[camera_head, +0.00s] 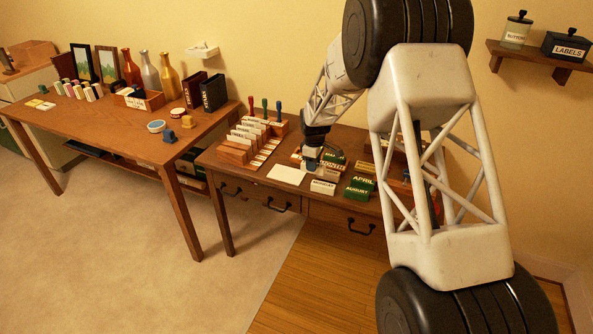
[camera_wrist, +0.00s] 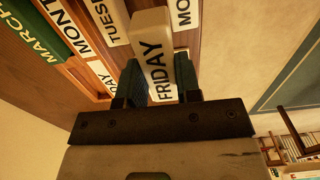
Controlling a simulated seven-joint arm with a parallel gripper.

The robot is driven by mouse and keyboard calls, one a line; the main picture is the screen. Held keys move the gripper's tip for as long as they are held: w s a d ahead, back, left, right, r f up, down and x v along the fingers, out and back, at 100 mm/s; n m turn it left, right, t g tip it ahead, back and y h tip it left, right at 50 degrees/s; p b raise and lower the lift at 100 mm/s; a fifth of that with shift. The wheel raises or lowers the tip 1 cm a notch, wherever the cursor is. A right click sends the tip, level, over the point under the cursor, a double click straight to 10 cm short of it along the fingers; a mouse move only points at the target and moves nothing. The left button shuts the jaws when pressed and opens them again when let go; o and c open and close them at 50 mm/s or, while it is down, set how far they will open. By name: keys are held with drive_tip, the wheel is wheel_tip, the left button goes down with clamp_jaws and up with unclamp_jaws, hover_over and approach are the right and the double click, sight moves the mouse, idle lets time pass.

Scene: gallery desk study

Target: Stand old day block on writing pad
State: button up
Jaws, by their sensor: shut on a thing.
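My gripper (camera_wrist: 161,82) is shut on a white block lettered FRIDAY (camera_wrist: 156,55), with a dark finger on each side of it. In the head view my gripper (camera_head: 311,158) is low over the right desk, and the lettering cannot be read there. The block overlaps a wooden calendar holder (camera_wrist: 88,72) in the wrist view; I cannot tell whether it is still in contact with it. The holder carries MONTH lettering and a green MARCH block (camera_wrist: 33,38). A blank white pad (camera_head: 286,174) lies flat on the desk, just left of my gripper.
A white day block (camera_head: 323,187) lies near the desk's front, beside green APRIL (camera_head: 363,181) and AUGUST (camera_head: 358,192) blocks. A wooden card rack (camera_head: 236,151) stands left of the pad. My arm covers the desk's right part.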

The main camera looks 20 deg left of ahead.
drive_tip(key=s+a, duration=0.1)
drive_tip(key=s, duration=1.4)
drive_tip(key=shift+a, duration=0.4)
drive_tip(key=shift+w+a, duration=0.1)
drive_tip(key=shift+w, duration=0.1)
drive_tip(key=w+a, duration=0.3)
drive_tip(key=w, duration=0.1)
drive_tip(key=w+a+f, duration=0.1)
drive_tip(key=w+a, duration=0.2)
drive_tip(key=w, duration=0.1)
drive_tip(key=w+a, duration=0.3)
drive_tip(key=w, duration=0.1)
drive_tip(key=shift+w+a+f, duration=0.15)
drive_tip(key=shift+w+f, duration=0.05)
drive_tip(key=shift+w, duration=0.15)
drive_tip(key=shift+f, duration=1.75)
drive_tip(key=shift+f, duration=0.15)
drive_tip(key=o, duration=0.9)
